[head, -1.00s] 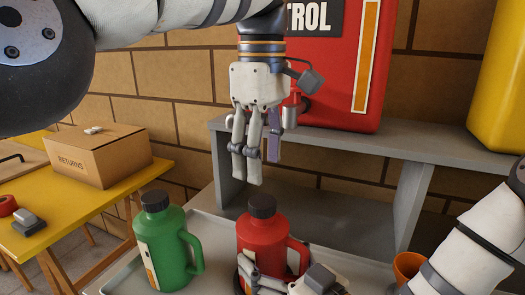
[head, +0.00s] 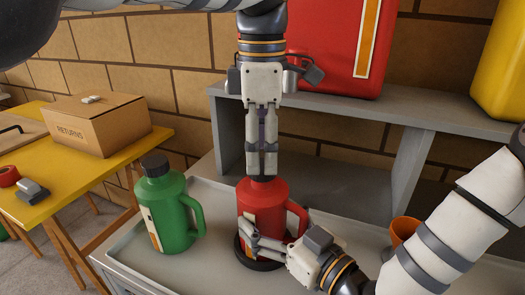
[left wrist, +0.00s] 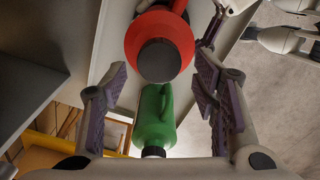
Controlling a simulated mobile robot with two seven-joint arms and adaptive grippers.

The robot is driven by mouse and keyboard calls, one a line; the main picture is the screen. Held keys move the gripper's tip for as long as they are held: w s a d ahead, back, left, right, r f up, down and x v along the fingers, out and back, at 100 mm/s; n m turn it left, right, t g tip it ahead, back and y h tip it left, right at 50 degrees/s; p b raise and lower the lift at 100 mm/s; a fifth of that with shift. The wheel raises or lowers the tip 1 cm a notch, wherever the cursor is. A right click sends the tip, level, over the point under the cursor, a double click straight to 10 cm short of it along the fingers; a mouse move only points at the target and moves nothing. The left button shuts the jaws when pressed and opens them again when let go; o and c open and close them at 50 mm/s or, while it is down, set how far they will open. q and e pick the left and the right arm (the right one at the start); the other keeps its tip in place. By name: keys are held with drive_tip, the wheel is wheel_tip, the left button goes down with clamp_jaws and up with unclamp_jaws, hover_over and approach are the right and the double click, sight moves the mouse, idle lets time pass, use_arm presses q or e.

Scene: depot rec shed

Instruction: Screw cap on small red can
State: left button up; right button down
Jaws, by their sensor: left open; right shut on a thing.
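The small red can (head: 262,207) stands upright on the grey tray. Its dark cap (left wrist: 159,60) sits at the can's mouth in the left wrist view; I cannot tell how tightly. In the head view the cap is mostly hidden behind my left fingers. My left gripper (head: 262,172) points straight down above the can. It is open, with its fingers (left wrist: 160,100) spread apart on either side in the left wrist view, and I see no contact with the cap. My right gripper (head: 268,247) is shut on the red can's lower body, from the front right.
A green can (head: 172,215) with a dark cap stands left of the red can on the tray (head: 210,262). An orange cup (head: 404,229) is at the right. A grey shelf (head: 440,118) behind holds a big red can (head: 335,50) and a yellow one (head: 499,60).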

sight(266, 206)
use_arm(q)
drive_tip(key=shift+f, duration=1.3)
